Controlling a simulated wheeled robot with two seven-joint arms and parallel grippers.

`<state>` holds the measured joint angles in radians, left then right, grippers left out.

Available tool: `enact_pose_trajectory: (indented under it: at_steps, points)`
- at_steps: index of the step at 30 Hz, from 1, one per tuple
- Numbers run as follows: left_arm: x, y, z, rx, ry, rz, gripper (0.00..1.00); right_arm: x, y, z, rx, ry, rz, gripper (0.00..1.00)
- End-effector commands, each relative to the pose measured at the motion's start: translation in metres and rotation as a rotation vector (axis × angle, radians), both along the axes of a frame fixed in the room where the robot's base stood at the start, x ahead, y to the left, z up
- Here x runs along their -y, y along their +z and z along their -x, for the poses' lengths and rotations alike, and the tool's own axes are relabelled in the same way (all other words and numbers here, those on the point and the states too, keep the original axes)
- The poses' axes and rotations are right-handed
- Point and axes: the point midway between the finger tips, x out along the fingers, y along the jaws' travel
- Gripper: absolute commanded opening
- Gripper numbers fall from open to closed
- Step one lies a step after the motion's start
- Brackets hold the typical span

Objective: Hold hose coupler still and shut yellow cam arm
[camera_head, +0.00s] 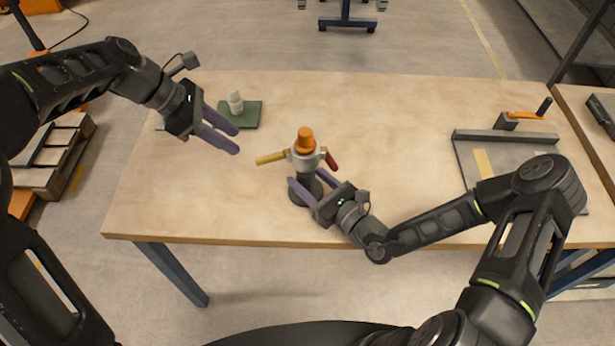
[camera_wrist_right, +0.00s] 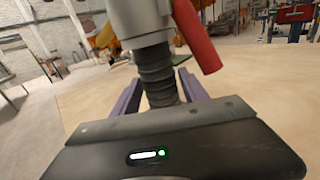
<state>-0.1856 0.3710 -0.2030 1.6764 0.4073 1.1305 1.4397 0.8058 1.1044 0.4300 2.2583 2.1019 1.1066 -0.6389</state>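The hose coupler (camera_head: 303,159) is a pale grey body with an orange cap (camera_head: 305,140) on a black ribbed hose stub; it stands upright. Its yellow cam arm (camera_head: 271,158) sticks out to the left. My right gripper (camera_head: 304,177) is open, its purple fingers on either side of the black stub below the body. In the right wrist view the ribbed stub (camera_wrist_right: 157,75) stands between the fingers; contact is unclear. My left gripper (camera_head: 237,141) is open and empty, up and left of the yellow arm, clear of it.
A red cam arm (camera_head: 331,161) slants down on the coupler's right side. A green pad (camera_head: 250,119) with a small white bottle (camera_head: 236,102) lies behind my left gripper. A grey fixture plate (camera_head: 470,172) sits at the table's right.

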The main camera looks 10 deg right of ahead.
Motion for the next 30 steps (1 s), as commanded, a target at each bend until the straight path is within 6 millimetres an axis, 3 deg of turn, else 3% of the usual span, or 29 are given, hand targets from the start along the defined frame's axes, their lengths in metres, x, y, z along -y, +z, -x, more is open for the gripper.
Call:
enact_pose_trajectory:
  at_steps: [18, 27, 30]
  points:
    - [0.0, 0.0, 0.0, 0.0, 0.0, 0.0, 0.36, 0.0002, -0.0001, 0.0001, 0.0, 0.0, 0.0, 0.0]
    - [0.0, 0.0, 0.0, 0.0, 0.0, 0.0, 0.36, 0.0002, -0.0001, 0.0002, 0.0, 0.0, 0.0, 0.0]
    - [0.0022, 0.001, 0.0004, 0.002, -0.005, 0.0, 0.28, 0.0003, -0.0001, 0.0002, 0.0, 0.0, 0.0, 0.0]
